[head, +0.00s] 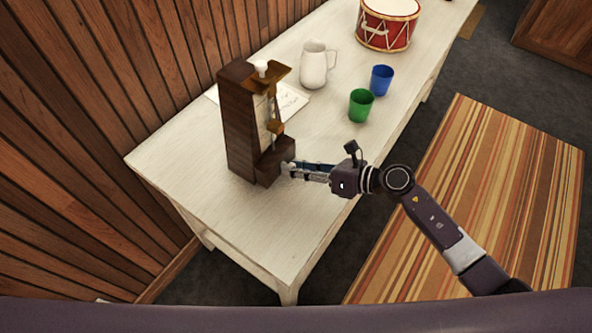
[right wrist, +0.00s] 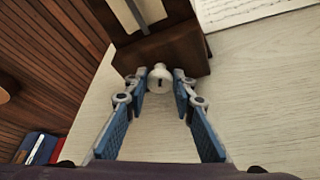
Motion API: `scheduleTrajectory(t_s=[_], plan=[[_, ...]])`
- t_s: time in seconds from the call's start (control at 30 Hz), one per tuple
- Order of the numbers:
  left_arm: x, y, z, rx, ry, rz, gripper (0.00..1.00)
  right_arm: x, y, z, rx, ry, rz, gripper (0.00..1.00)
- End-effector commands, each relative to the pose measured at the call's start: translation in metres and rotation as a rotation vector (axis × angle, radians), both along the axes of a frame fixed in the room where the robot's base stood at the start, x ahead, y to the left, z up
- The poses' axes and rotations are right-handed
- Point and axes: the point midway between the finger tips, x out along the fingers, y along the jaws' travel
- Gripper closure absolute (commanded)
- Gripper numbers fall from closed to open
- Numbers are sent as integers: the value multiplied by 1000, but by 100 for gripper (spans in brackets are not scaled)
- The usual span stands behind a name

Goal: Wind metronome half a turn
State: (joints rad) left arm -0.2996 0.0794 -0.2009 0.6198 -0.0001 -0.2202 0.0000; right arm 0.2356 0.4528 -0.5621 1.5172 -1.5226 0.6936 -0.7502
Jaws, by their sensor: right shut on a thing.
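The metronome (head: 238,130) is a tall dark brown wooden case standing upright on the white table, with a brass-coloured piece and a pendulum rod on its front. In the right wrist view its lower body (right wrist: 165,48) fills the top. A small pale winding key (right wrist: 159,79) with a dark slot sticks out from its base. My right gripper (head: 289,169) reaches in from the right at the base. In the right wrist view my right gripper's fingertips (right wrist: 157,80) are on either side of the key, shut on it. My left gripper is not in view.
The white table (head: 190,170) also holds sheet music (head: 290,99) behind the metronome, a white jug (head: 313,66), a green cup (head: 361,105), a blue cup (head: 382,80) and a red drum (head: 387,28). A wood-panelled wall (head: 90,110) runs along the left. The table's near end is clear.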

Motion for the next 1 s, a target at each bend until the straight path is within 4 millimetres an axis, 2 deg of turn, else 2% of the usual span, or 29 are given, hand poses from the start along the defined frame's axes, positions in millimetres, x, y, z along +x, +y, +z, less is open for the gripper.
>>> scheduleTrajectory(t_s=[0.23, 0.8, 0.83, 1.0], plan=[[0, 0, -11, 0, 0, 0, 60, 2, -2, -2, 63, 86, -2, 100], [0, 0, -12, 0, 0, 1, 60, 2, -2, -1, 87, 119, -2, 100], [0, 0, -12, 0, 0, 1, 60, 2, -2, -1, 86, 119, -2, 75], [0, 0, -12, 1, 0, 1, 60, 1, -1, -1, 86, 119, -2, 59]])
